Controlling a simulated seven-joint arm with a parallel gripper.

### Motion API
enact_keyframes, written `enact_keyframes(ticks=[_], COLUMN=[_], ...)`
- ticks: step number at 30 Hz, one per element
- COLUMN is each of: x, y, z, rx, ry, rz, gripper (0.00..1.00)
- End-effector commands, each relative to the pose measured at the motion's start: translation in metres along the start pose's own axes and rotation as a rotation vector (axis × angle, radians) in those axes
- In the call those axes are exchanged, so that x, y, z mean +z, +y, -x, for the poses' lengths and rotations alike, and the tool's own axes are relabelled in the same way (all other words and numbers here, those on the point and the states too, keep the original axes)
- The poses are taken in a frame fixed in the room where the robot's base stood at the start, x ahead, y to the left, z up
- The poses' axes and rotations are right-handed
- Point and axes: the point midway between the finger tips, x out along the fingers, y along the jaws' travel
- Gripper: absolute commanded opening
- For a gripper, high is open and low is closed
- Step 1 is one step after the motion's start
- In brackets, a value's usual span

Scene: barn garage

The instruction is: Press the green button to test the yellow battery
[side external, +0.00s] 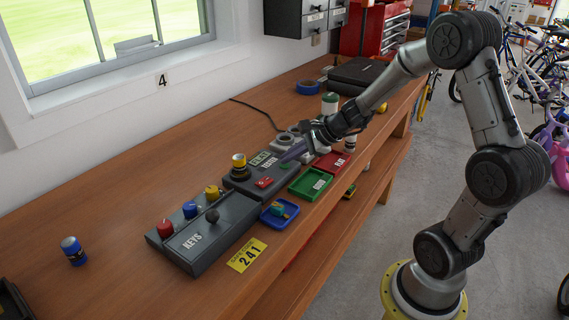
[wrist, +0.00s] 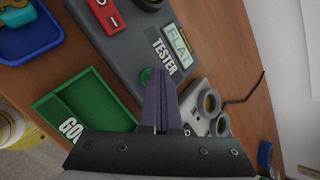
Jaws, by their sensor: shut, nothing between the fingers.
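The grey tester box (side external: 236,182) sits on the bench, and it also shows in the wrist view (wrist: 133,47). The yellow battery (side external: 239,161) stands upright at the tester's left end. The tester display (wrist: 177,43) reads "FLAT". The green button (wrist: 146,76) is on the tester beside the "TESTER" label, partly hidden by my fingertips. My gripper (side external: 284,158) is shut and empty over the right part of the tester. In the wrist view its purple fingertips (wrist: 160,76) are right at the button. I cannot tell whether they touch it.
A red switch (side external: 264,182) is on the tester. A green "GOOD" tray (side external: 310,194), red tray (side external: 331,161) and blue tray (side external: 268,220) lie in front. The "KEYS" box (side external: 215,244) stands left, with a blue battery (side external: 73,252) beyond. The back-left bench is clear.

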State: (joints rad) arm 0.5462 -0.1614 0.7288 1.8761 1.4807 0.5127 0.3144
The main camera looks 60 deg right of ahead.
Motion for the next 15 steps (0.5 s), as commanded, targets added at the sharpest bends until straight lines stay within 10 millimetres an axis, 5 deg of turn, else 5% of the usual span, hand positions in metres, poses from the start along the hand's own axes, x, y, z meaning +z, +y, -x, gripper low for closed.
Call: enact_keyframes(ticks=[15], x=[0.008], y=[-0.008], z=[0.012], rx=[0.001], ry=[0.001], rz=[0.0], gripper=[0.0])
